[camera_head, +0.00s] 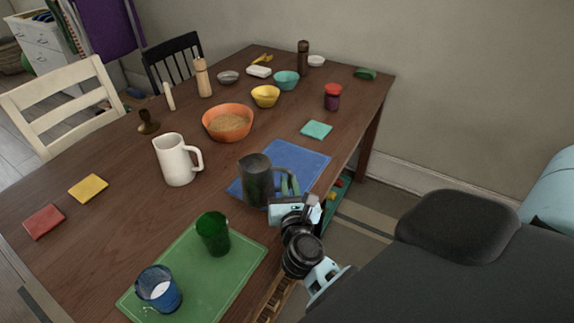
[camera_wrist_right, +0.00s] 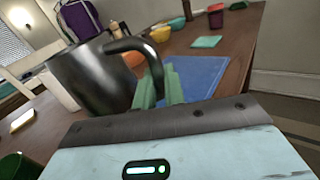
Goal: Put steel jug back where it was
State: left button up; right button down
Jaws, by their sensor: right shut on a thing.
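The dark steel jug (camera_head: 257,181) is upright over the lower left part of the blue placemat (camera_head: 305,162). I cannot tell whether its base touches the mat. My right gripper (camera_head: 287,184) is shut on the jug's handle, on the jug's right side. In the right wrist view the jug (camera_wrist_right: 95,78) fills the left, with its curved handle (camera_wrist_right: 135,46) at the green fingers (camera_wrist_right: 168,86). My left gripper is not in view.
A green mat (camera_head: 185,284) with a green cup (camera_head: 213,233) and a blue cup (camera_head: 159,289) lies in front. A white pitcher (camera_head: 174,160) stands left of the jug, and an orange bowl (camera_head: 228,124) behind. The blue mat's right part is bare.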

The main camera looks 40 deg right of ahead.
jog(key=w+d, duration=0.2)
jog(key=d, duration=0.1)
jog(key=w+d, duration=0.3)
jog(key=w+d+f, duration=0.1)
jog(key=w+d, duration=0.2)
jog(key=shift+w, duration=0.15)
jog(key=shift+w+d, duration=0.35)
notch_tip(320, 180, down, 3)
jog(key=shift+w+d+b, duration=0.1)
jog(key=shift+d+b, duration=0.05)
jog(key=shift+b, duration=0.55)
jog(key=shift+f, duration=0.35)
jog(key=shift+f, duration=0.2)
jog(key=c, duration=1.5)
grip_release()
